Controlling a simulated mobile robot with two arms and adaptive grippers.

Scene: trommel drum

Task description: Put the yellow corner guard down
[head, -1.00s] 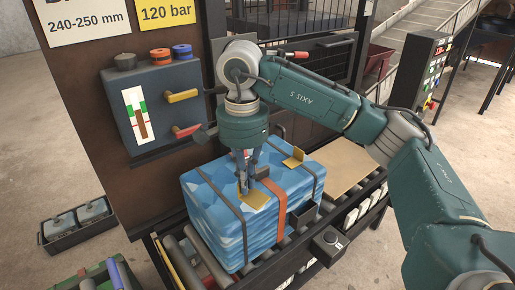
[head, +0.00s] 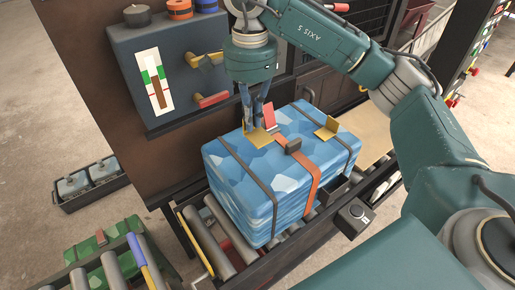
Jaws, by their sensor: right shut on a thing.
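The blue patterned bale (head: 235,190) sits on the roller conveyor with dark straps and one orange strap around it. My right gripper (head: 258,129) points down over the far edge of the bale's top and is shut on a yellow corner guard (head: 261,139). This guard is at the bale's top surface; I cannot tell whether it touches. A second yellow corner guard (head: 327,128) stands on the bale's top near the right dark strap, apart from the gripper. My left gripper is not in view.
A red piece (head: 269,117) stands right behind the gripper. A grey control box (head: 165,75) with levers is on the brown panel at left. A black switch box (head: 355,216) is on the conveyor's front.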

